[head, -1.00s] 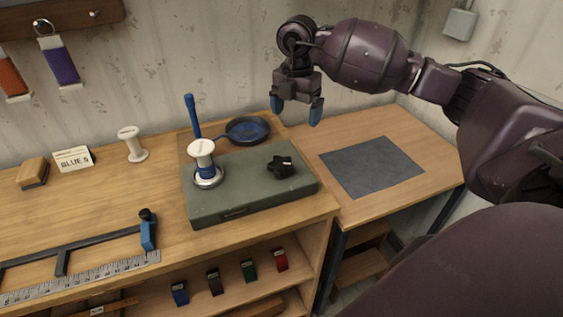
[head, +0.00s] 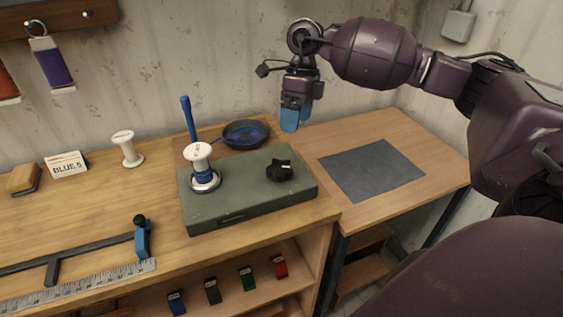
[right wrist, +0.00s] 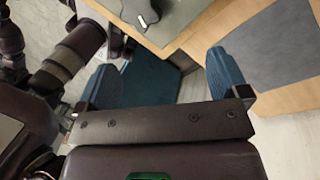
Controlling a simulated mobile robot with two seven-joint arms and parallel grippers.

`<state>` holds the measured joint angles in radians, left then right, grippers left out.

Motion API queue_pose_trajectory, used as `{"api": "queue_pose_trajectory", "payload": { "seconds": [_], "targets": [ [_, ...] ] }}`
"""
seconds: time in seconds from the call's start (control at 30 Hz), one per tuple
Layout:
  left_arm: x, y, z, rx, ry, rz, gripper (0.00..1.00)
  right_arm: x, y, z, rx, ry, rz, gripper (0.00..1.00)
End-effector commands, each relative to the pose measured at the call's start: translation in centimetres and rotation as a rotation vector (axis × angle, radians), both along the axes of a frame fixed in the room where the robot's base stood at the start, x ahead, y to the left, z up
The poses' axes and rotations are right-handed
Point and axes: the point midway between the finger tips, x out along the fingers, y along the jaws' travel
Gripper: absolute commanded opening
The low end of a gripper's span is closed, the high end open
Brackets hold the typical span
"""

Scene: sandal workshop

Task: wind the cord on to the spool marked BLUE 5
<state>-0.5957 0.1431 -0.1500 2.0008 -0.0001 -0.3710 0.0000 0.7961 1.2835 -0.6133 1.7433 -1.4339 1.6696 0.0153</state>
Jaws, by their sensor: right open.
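A white spool (head: 198,152) stands upright on the green winder box (head: 235,205), with blue cord (head: 205,174) around its core. A black knob (head: 280,170) sits on the box top, right of the spool. Blue cord lies in a dark round dish (head: 246,134) behind the box, and a thin line runs from it toward the spool. The card reading BLUE 5 (head: 66,164) stands at the left. My right gripper (head: 299,115) is open above and behind the box's right side, apart from the knob. It also shows in the right wrist view (right wrist: 165,62). My left gripper is out of view.
A blue upright post (head: 188,118) rises behind the spool. Another white spool (head: 127,149) stands near the card. A ruler (head: 85,285) and a black bar with a blue stop (head: 142,240) lie at the front left. A grey mat (head: 371,170) lies bare at the right.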

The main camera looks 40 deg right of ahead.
Motion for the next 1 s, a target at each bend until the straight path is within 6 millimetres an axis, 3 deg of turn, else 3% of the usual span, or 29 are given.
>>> {"api": "queue_pose_trajectory", "payload": {
  "seconds": [0.6, 0.8, 1.0],
  "targets": [
    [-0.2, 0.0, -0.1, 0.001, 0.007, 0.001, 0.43, -0.2, 1.5, 0.4, 0.276, -0.297, 1.039, 0.93],
    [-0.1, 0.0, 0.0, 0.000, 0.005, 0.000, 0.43, -0.1, 1.6, 0.4, 0.306, -0.375, 1.265, 0.93],
    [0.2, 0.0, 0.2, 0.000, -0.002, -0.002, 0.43, -0.1, 1.7, 0.1, 0.315, -0.396, 1.335, 0.93]
  ]
}}
